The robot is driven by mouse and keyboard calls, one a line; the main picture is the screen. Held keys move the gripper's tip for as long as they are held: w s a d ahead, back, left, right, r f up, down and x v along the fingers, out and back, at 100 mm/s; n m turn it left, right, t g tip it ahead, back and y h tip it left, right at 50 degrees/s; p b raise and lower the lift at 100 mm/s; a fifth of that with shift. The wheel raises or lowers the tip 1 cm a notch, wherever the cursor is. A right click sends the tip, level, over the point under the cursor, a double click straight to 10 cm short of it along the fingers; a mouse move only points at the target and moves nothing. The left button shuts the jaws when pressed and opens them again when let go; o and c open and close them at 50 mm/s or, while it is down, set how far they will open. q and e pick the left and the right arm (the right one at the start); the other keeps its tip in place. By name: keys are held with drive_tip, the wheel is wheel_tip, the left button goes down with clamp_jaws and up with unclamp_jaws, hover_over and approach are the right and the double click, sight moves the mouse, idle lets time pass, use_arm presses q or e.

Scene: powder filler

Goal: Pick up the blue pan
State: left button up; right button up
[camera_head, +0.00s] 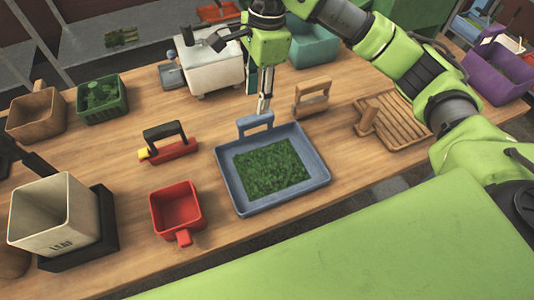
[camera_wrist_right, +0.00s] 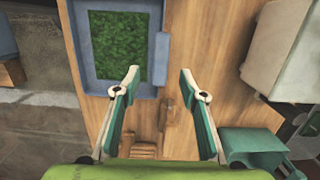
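The blue pan (camera_head: 316,172) lies on the wooden table in the middle of the head view, with a flat layer of green leafy material (camera_head: 272,167) in it. Its blue handle (camera_head: 254,122) stands at the far edge. The pan also shows at the top of the right wrist view (camera_wrist_right: 86,65), with its handle (camera_wrist_right: 163,50) on the right side. My right gripper (camera_head: 264,104) points down just above or behind the handle. In the wrist view its fingers (camera_wrist_right: 158,84) are apart with nothing between them. No contact with the pan is visible. I do not see my left gripper.
A wooden handled block (camera_head: 312,97) stands close right of my right gripper. A white machine (camera_head: 213,68) and a teal bin (camera_head: 314,45) are behind. A red pan (camera_head: 176,207) and a red-black handled tool (camera_head: 168,146) lie left. A slatted wooden tray (camera_head: 402,120) is right.

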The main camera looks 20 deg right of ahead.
sight(256, 117)
wheel_tip(256, 117, down, 4)
drive_tip(key=shift+a+r+p, duration=0.15)
drive_tip(key=shift+r+p, duration=0.1)
drive_tip(key=shift+p, duration=0.05)
drive_tip(key=shift+w+a+f+p, duration=0.1)
drive_tip(key=shift+f+p, duration=0.35)
drive_tip(key=shift+f, duration=0.05)
wheel_tip(256, 117, down, 3)
drive_tip(key=shift+a+f+p, duration=0.1)
drive_tip(key=shift+f+p, duration=0.1)
drive_tip(key=shift+p, duration=0.75)
drive_tip(key=shift+f, duration=0.5)
clamp_jaws()
